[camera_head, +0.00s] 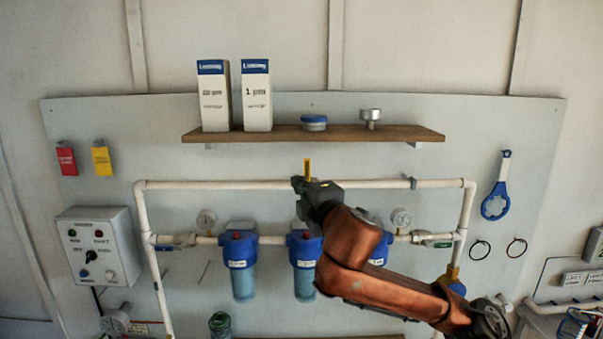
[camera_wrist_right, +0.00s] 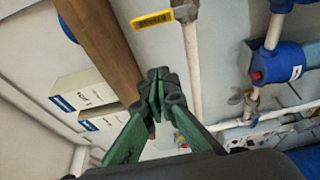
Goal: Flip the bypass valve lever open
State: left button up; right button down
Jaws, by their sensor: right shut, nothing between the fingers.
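The bypass valve lever is a yellow handle (camera_head: 307,168) standing upright above the upper white pipe (camera_head: 240,185) in the head view. It is crosswise to that pipe. The lever also shows at the top of the right wrist view (camera_wrist_right: 152,20), reaching left from the valve body (camera_wrist_right: 185,10). My right gripper (camera_head: 306,190) is in front of the valve and hides part of it in the head view. In the wrist view its green fingers (camera_wrist_right: 157,86) are shut and empty, and a gap shows between them and the lever. My left gripper is in neither view.
A wooden shelf (camera_head: 230,136) with two boxes, a blue-lidded tin (camera_head: 314,123) and a metal part (camera_head: 370,117) is just above the lever. Blue filter housings (camera_head: 240,250) hang below the pipe. A control box (camera_head: 98,245) is at left.

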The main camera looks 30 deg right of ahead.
aim_at(307, 172)
jog(key=w+d+p, duration=0.2)
jog(key=w+d, duration=0.3)
jog(key=w, duration=0.2)
jog(key=shift+w+d, duration=0.25)
jog(key=shift+w, duration=0.1)
jog(key=shift+d, duration=0.1)
dwell(0.3)
